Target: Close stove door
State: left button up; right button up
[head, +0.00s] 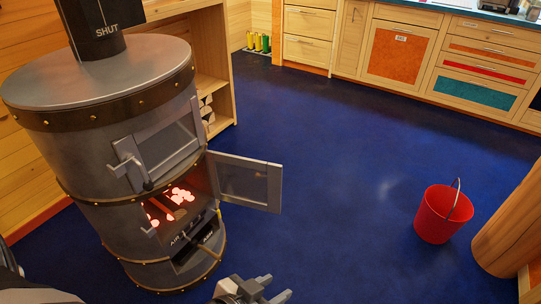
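The stove (85,150) is a round grey metal cylinder with brass bands, at the left of the head view. Its lower firebox door (272,188), with a framed glass pane, stands swung open to the right. Glowing embers (182,194) and a log show in the firebox opening. An upper glazed door (172,143) with a dark-knobbed handle looks shut. My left gripper (276,288) is at the bottom edge, below and apart from the open door. Its two fingers point right with a gap between them, and it looks empty. My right gripper is not in view.
A red bucket (438,214) stands on the blue floor at the right, near a thick log post (510,225). A wooden shelf with firewood (207,112) is behind the stove. Kitchen cabinets (400,52) line the back. The floor right of the door is clear.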

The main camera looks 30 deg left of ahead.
aim_at(251, 184)
jog(key=i, duration=3.05)
jog(key=u, duration=3.85)
